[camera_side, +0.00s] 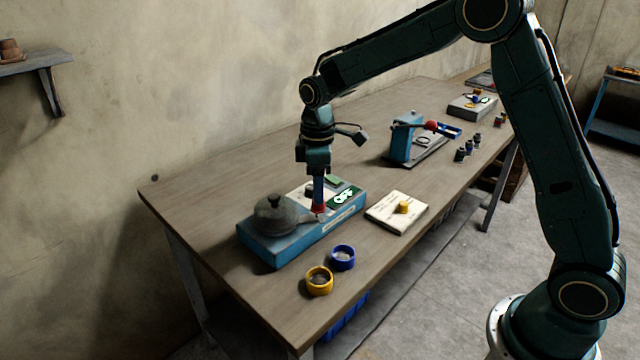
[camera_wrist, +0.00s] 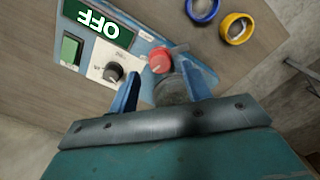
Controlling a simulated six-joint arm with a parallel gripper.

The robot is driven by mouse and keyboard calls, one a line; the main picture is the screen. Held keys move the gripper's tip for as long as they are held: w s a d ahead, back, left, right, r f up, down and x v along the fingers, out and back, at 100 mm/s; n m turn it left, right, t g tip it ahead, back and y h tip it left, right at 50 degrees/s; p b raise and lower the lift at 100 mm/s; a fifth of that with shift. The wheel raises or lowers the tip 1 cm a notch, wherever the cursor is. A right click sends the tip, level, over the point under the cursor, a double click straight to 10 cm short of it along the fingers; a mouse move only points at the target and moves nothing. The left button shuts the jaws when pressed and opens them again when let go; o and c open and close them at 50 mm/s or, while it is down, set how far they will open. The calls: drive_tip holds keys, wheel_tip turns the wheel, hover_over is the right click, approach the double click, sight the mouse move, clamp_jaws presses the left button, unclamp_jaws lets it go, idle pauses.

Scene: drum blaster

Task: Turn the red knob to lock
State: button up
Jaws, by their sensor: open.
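The red knob (camera_wrist: 160,60) sits on the blue machine (camera_side: 285,243), beside its round grey drum (camera_side: 275,214); a light mark shows on its top. In the side view the red knob (camera_side: 318,209) is just under my gripper (camera_side: 318,200), which points straight down. In the wrist view the two blue fingers of my gripper (camera_wrist: 160,78) are spread apart, and the knob shows between and just beyond their tips. I cannot tell whether either finger touches it. A green display (camera_wrist: 97,22) on the machine reads OFF.
A black dial (camera_wrist: 113,72) and a green button (camera_wrist: 71,48) are close to the knob. A yellow ring (camera_side: 319,281) and a blue ring (camera_side: 343,257) lie in front.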

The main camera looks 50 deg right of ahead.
sight(320, 212)
drive_tip(key=shift+f, duration=1.55)
drive_tip(key=shift+c, duration=0.2)
drive_tip(key=c, duration=0.9)
